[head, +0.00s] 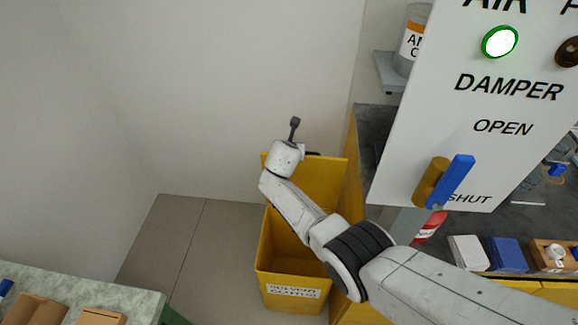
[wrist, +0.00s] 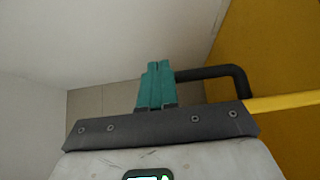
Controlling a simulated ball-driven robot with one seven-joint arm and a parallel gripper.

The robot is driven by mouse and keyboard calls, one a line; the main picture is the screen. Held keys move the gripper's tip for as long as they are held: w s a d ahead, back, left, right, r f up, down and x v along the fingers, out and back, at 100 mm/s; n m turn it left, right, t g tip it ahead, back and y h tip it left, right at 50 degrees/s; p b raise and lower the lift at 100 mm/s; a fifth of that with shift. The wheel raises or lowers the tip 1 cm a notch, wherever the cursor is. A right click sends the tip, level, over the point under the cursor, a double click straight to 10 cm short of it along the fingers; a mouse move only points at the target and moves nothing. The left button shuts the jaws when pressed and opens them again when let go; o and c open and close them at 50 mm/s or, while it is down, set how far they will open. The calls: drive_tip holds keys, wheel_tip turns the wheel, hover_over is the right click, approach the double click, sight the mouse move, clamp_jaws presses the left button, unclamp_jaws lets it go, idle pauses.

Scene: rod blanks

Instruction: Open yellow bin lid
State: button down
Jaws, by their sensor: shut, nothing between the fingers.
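The yellow bin (head: 278,285) stands on the floor, with lettering on its front. Its lid (head: 322,178) is raised and stands up at the back, so the bin's inside shows. My arm crosses in front of the bin and lid; its white wrist is by the lid's upper left. In the wrist view my gripper's teal fingers (wrist: 156,68) are shut with nothing between them. A black bent handle (wrist: 218,72) extends just right of the fingertips; I cannot tell whether they touch it. A yellow surface fills the right side. In the head view my fingertips are not clear.
A white panel (head: 485,140) marked DAMPER, with a blue and yellow lever (head: 450,182), stands at the right. A dark counter with small blocks (head: 507,254) lies below it. A green-edged bench (head: 80,285) holds boxes at lower left. Floor left of the bin is clear.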

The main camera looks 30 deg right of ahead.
drive_tip(key=shift+w+d+f+b, duration=0.15)
drive_tip(key=shift+w+d+b, duration=0.25)
drive_tip(key=shift+w, duration=0.1)
drive_tip(key=shift+w+d+f+b, duration=0.15)
drive_tip(key=shift+w+d+b, duration=0.25)
drive_tip(key=shift+w, duration=0.1)
drive_tip(key=shift+r, duration=0.1)
drive_tip(key=shift+s+a+r+p, duration=0.25)
drive_tip(key=shift+r+p, duration=0.1)
drive_tip(key=shift+p, duration=0.25)
drive_tip(key=p+v, duration=0.5)
drive_tip(key=v, duration=0.4)
drive_tip(key=shift+s+a+p, duration=0.25)
drive_tip(key=shift+s+p, duration=0.1)
drive_tip(key=shift+p, duration=0.05)
